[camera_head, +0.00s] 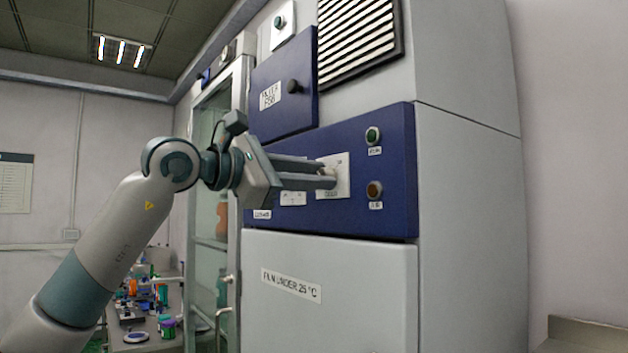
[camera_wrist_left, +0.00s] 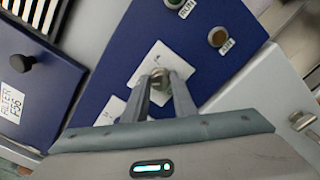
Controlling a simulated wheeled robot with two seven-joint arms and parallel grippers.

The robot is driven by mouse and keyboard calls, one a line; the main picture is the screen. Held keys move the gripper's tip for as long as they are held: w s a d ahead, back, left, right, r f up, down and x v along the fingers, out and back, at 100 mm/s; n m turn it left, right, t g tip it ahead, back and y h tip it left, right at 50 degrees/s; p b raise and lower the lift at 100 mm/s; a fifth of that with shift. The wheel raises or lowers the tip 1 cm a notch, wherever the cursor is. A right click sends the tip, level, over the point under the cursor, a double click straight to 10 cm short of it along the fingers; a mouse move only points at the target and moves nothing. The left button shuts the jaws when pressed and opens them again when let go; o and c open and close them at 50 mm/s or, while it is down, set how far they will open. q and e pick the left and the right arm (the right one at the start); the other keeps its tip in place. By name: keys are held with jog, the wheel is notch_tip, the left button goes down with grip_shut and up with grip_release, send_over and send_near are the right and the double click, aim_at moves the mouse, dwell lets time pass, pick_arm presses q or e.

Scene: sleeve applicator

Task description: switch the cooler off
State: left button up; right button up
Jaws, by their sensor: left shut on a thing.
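The cooler is a tall grey cabinet with a dark blue control panel (camera_head: 395,150), which also shows in the left wrist view (camera_wrist_left: 205,35). A white plate (camera_head: 343,165) on the panel carries a small knob (camera_wrist_left: 160,74). My left gripper (camera_head: 328,178) reaches in from the left, and its fingers are shut on the knob, partly hiding it. The knob's setting cannot be read. A green lamp (camera_head: 373,136) and an amber lamp (camera_head: 374,190) sit to the right of the plate. My right gripper is in neither view.
A blue door with a black knob (camera_head: 293,87) is above the panel, beside a vent grille (camera_head: 358,38). A grey door (camera_head: 345,320) marked 25 °C is below. A glass-fronted cabinet (camera_head: 208,170) stands left, with a cluttered bench (camera_head: 150,340) behind my arm.

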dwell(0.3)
pick_arm(q)
jog(key=o, duration=1)
jog(key=shift+o, duration=0.2)
jog(key=b+v, duration=0.4)
jog(key=v, duration=1.3)
jog(key=shift+a, duration=0.15)
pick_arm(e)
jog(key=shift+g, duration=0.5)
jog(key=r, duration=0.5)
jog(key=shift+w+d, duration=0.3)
